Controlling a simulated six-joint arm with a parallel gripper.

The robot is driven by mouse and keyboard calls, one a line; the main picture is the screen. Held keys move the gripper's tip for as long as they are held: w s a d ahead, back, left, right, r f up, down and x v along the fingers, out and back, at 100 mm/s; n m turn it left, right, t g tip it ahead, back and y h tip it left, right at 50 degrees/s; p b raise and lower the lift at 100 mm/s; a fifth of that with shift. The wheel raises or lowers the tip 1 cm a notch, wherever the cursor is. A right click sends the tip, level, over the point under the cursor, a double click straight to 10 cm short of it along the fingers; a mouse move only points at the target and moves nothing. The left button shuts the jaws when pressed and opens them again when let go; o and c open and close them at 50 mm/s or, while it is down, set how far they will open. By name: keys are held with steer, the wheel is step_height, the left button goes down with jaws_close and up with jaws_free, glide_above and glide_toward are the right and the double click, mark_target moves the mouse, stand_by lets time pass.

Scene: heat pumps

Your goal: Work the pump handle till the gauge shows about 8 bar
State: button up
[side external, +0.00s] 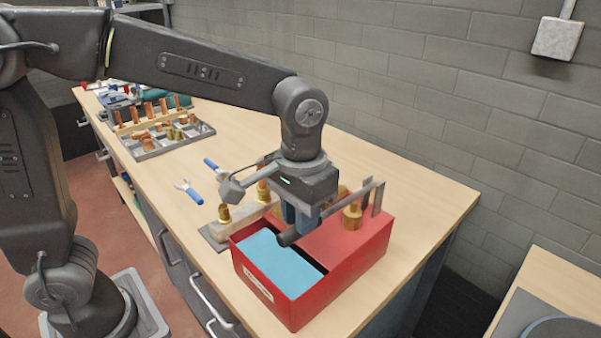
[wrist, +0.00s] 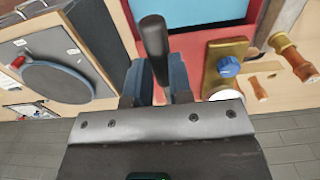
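The red test pump box (side external: 340,275) stands at the table's near right corner, with blue water (side external: 280,262) in its open left part. My gripper (side external: 300,215) is over the box, pointing down. In the wrist view the black grip of the pump handle (wrist: 153,40) lies between the two blue-grey fingers (wrist: 158,85), which appear closed on both its sides. The dark grip end also shows in the side view (side external: 288,238). A brass block with a blue knob (wrist: 228,66) is beside it. A white round edge (wrist: 226,95), perhaps the gauge, is mostly hidden by my gripper; no reading shows.
A wooden block with brass and copper fittings (side external: 235,218) stands left of the box. Blue-handled tools (side external: 190,192) and a grey parts tray (side external: 165,140) lie farther back. A dark unit with a round disc (wrist: 58,82) is at left in the wrist view.

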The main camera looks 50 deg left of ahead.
step_height(320, 180, up, 9)
steer(key=shift+f, duration=0.15)
stand_by(0.4)
stand_by(0.7)
